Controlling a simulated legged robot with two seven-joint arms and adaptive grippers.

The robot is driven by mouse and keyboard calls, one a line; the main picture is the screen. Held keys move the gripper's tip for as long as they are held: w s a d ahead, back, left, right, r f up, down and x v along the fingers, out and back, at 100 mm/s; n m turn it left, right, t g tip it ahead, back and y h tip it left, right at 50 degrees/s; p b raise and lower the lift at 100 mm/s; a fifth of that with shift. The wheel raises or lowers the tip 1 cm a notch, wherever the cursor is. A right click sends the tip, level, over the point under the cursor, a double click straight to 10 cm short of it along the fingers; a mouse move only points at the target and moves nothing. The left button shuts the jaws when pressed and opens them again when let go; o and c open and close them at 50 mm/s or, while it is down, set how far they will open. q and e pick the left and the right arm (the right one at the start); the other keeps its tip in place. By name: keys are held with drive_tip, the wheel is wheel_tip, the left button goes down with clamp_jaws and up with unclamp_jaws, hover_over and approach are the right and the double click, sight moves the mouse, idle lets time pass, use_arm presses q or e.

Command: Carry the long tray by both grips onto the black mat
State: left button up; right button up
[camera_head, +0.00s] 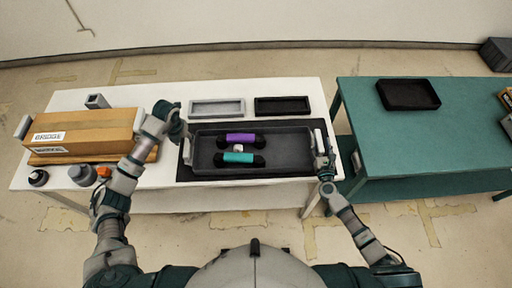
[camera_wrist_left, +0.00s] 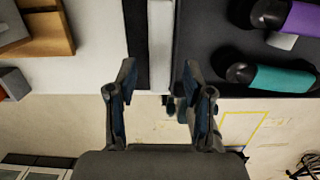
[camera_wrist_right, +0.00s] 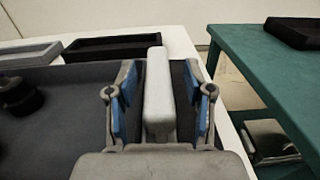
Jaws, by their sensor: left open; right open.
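The long dark grey tray (camera_head: 280,164) lies on the black mat (camera_head: 224,126) on the white table. It holds a purple handset (camera_head: 240,138), a teal handset (camera_head: 238,157) and a small white piece. My left gripper (camera_head: 183,133) is open at the tray's left pale grip (camera_head: 188,151). In the left wrist view this grip (camera_wrist_left: 161,45) lines up between the spread fingers (camera_wrist_left: 160,75); contact cannot be told. My right gripper (camera_head: 324,164) is open at the right grip (camera_head: 319,141). In the right wrist view its fingers (camera_wrist_right: 161,95) stand either side of the grip (camera_wrist_right: 157,95), with gaps.
A cardboard box (camera_head: 85,132) sits on the table's left side, with small grey parts and an orange one in front. A grey tray (camera_head: 217,107) and black tray (camera_head: 282,105) lie behind the mat. The teal table (camera_head: 430,140), bearing a black tray (camera_head: 408,94), stands right across a gap.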

drive_tip(key=shift+a, duration=0.1)
drive_tip(key=shift+s, duration=0.2)
use_arm(q)
wheel_tip(320, 180, up, 6)
drive_tip(key=shift+s+a, duration=0.2)
drive_tip(key=shift+s, duration=0.2)
use_arm(e)
drive_tip(key=s, duration=1.1)
drive_tip(key=shift+s, duration=0.3)
